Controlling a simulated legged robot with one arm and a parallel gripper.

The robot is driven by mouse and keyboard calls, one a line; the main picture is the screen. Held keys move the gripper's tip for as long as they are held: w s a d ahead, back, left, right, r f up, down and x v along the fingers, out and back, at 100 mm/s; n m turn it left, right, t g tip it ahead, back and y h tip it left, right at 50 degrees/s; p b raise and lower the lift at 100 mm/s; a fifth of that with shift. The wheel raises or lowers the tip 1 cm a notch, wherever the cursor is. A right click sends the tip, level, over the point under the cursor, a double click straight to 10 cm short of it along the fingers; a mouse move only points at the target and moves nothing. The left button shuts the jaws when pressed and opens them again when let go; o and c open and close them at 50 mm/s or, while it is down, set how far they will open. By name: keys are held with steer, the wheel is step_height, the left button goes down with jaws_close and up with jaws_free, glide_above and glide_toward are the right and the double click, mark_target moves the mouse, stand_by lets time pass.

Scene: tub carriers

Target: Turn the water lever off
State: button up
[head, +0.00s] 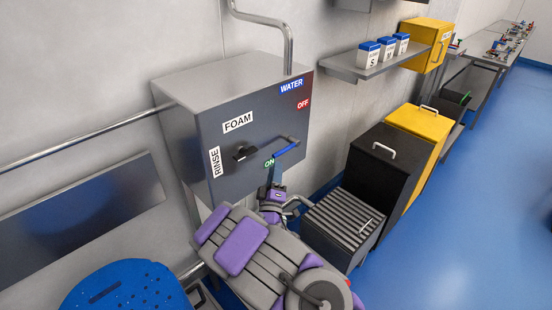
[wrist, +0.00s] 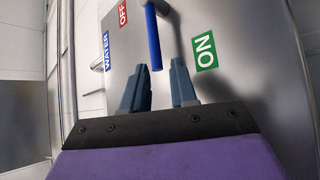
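The water lever has a blue handle (head: 287,149) on the front of a grey metal box (head: 206,147). In the head view the handle slants down-left, its lower end beside the green ON label (head: 269,163). The red OFF label (head: 303,105) is higher up, under the blue WATER label (head: 291,86). My gripper (head: 275,172) is just below the handle's end. In the wrist view my gripper (wrist: 160,66) is open, and the blue handle (wrist: 153,38) ends at the gap between the fingertips. I cannot tell whether they touch it.
A black knob (head: 243,152) sits left of the lever, between the FOAM and RINSE labels. A black bin (head: 388,165) and yellow bin (head: 421,130) stand to the right, beyond a grey slatted box (head: 341,221). A blue perforated seat (head: 122,290) is at lower left. Blue floor is free at right.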

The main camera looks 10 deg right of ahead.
steer(key=x, duration=0.5)
steer(key=shift+w+d+r+b, duration=0.1)
steer(key=shift+w+d+b, duration=0.2)
steer(key=shift+d, duration=0.55)
steer(key=shift+c, duration=1.2)
jaws_close()
steer(key=shift+a, duration=0.1)
